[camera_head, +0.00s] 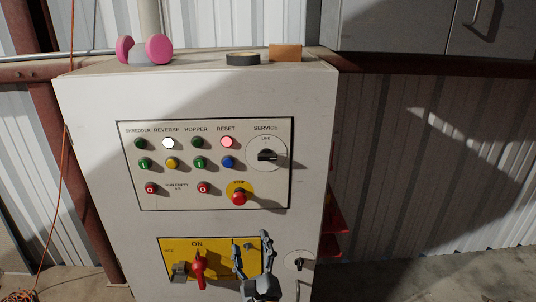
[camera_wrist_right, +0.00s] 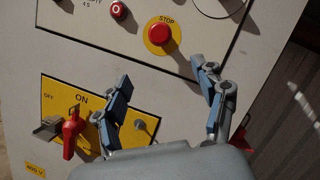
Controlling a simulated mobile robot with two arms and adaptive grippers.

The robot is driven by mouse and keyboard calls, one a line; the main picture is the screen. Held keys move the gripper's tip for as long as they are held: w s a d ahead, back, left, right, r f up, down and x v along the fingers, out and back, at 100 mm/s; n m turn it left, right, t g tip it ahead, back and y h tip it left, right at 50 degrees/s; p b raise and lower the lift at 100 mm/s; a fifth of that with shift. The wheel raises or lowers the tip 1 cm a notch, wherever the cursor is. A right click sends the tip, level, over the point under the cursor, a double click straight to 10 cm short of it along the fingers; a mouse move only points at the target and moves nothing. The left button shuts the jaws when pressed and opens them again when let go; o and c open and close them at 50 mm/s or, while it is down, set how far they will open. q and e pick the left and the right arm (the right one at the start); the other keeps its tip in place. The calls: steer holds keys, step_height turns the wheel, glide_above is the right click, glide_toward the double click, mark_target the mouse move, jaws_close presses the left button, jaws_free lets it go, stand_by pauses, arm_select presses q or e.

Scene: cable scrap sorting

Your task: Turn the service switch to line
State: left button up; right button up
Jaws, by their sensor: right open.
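The service switch (camera_head: 266,155) is a black knob on a round white plate at the right of the control panel in the head view. LINE is printed above the knob. The knob looks roughly horizontal; its exact setting is hard to tell. My right gripper (camera_head: 252,239) is open and empty, below the panel and in front of the yellow plate's right part. In the right wrist view its fingers (camera_wrist_right: 161,72) are spread below the red stop button (camera_wrist_right: 159,33). Only the lower edge of the service plate (camera_wrist_right: 220,5) shows there; the knob is out of view. My left gripper is not in view.
The red main switch handle (camera_head: 198,266) with a padlock (camera_head: 180,270) is left of my right gripper. A small key lock (camera_head: 299,262) is to its right. Pink ear muffs (camera_head: 145,50), a tape roll (camera_head: 243,58) and an orange block (camera_head: 285,53) lie on the cabinet top.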

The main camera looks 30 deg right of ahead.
mark_target(267, 159)
steer(key=s+d+r+m+h+p, duration=0.1)
steer(key=s+d+r+m+h, duration=0.15)
steer(key=r+m, duration=0.3)
steer(key=s+d+r+m+h, duration=0.1)
steer(key=r+m+h, duration=0.25)
steer(key=r, duration=0.25)
steer(key=shift+m+g+y, duration=0.3)
steer(key=shift+y, duration=0.4)
steer(key=p+x, duration=0.4)
steer(key=x, duration=0.8)
steer(key=shift+w+d+p, duration=0.1)
steer(key=shift+w+p, duration=0.2)
steer(key=shift+p, duration=0.1)
steer(key=shift+w+d+r, duration=0.15)
steer(key=shift+w+d, duration=0.2)
steer(key=shift+w, duration=0.2)
steer(key=shift+c, duration=0.4)
steer(key=c, duration=1.1)
